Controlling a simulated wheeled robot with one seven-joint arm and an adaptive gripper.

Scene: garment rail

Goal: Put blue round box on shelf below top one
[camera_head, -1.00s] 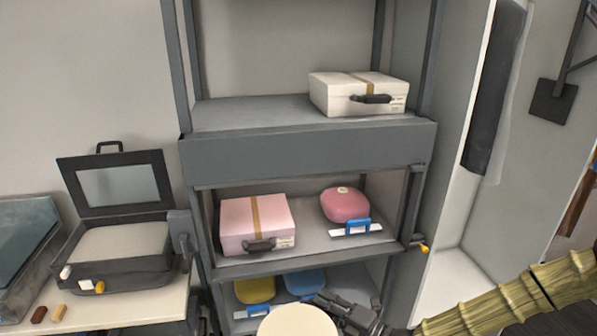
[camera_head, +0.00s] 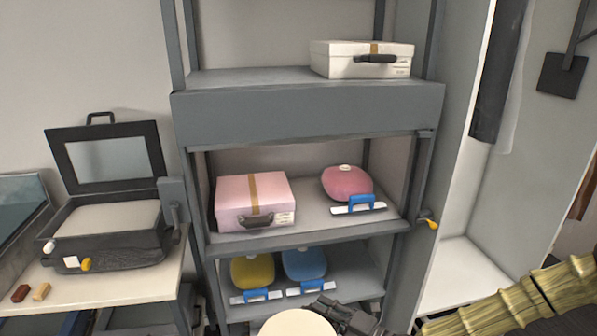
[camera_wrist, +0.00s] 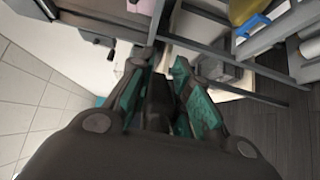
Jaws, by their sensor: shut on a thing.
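The blue round box (camera_head: 304,263) sits upright on the lowest shelf in sight (camera_head: 350,283), beside the yellow round box (camera_head: 253,269). Both have blue handles and white strips at the front. The shelf below the top one (camera_head: 312,217) holds a pink case and a pink round box. My gripper (camera_wrist: 168,72), with teal finger pads, is shut on a dark thing (camera_wrist: 158,97) that I cannot identify. In the head view its dark body shows at the bottom, right of the blue box's handle; the fingertips are not clear there.
The pink case (camera_head: 254,198) and pink round box (camera_head: 346,182) leave a gap between them. A white case (camera_head: 361,60) stands on the top shelf (camera_head: 250,80). A yellow-ended knob (camera_head: 427,222) sticks out at the right post. An open black case (camera_head: 108,225) lies left.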

